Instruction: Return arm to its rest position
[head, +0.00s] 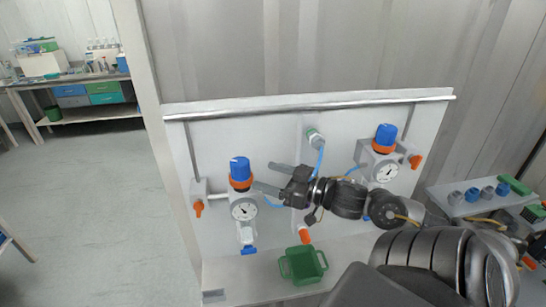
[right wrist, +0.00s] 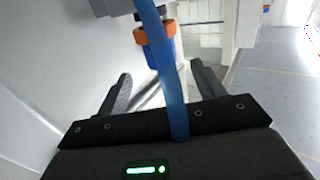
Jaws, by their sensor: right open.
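My right arm (head: 345,198) reaches in from the right across the white panel. My right gripper (head: 266,178) is open, its two dark fingers pointing left toward the left regulator (head: 244,208), which has a blue knob, orange ring and gauge. In the right wrist view the gripper (right wrist: 161,70) shows its fingers spread. A blue hose (right wrist: 168,80) crosses the view between the fingers; whether it touches them I cannot tell. The regulator's blue-and-orange knob (right wrist: 160,50) shows beyond. No object is held in the fingers. My left gripper is not in view.
A second regulator (head: 384,165) stands behind my right arm. A green bin (head: 303,265) sits on the ledge (head: 245,278) below. A central fitting (head: 315,137) carries a blue hose. A side shelf (head: 460,207) with several small parts is at right. Open floor (head: 100,190) lies left.

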